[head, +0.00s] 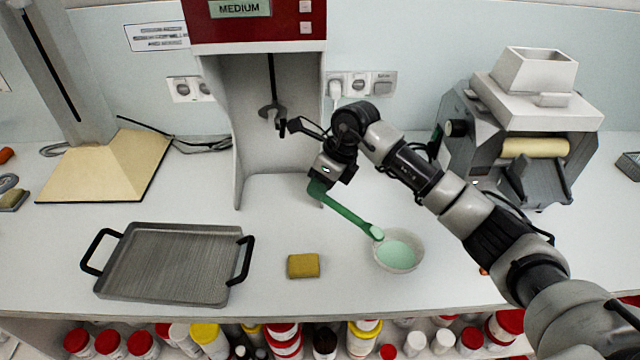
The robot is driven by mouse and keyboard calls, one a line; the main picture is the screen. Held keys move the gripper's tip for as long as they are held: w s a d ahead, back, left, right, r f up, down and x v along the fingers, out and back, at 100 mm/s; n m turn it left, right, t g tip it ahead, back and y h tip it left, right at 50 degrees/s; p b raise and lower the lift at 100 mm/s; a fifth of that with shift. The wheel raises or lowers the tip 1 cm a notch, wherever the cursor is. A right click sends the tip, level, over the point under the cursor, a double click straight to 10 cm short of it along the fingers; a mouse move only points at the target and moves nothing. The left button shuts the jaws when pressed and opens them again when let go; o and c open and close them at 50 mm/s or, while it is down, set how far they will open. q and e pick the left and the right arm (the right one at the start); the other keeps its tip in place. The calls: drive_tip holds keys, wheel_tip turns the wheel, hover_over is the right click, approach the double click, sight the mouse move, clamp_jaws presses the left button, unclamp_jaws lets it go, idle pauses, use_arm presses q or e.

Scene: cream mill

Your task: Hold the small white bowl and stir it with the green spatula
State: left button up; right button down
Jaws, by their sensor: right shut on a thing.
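The small white bowl (386,262) stands upright on the counter near its front edge, with pale green contents inside. The green spatula (345,213) slants down to the right, its lighter tip at the bowl's upper left rim. Whether the tip touches the contents is hard to tell. My right gripper (320,184) is shut on the upper end of the spatula, above and left of the bowl. Its fingers are partly hidden by the wrist. Nothing is seen holding the bowl. My left gripper is not in view.
A yellow sponge (303,266) lies left of the bowl. A grey tray with black handles (165,265) is farther left. A red-topped mixer (262,22) stands behind, and a grey machine with a roller (520,130) stands back right. Jars (205,338) fill the shelf below.

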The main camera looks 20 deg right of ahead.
drive_tip(key=shift+f+b, duration=0.4)
drive_tip(key=shift+b, duration=0.05)
idle(1.2)
drive_tip(key=shift+w+a+b, duration=0.2)
drive_tip(key=shift+a+b, duration=0.05)
drive_tip(key=shift+b, duration=0.05)
idle(0.7)
idle(0.5)
drive_tip(key=shift+r+p, duration=1.55)
drive_tip(key=shift+r, duration=1.5)
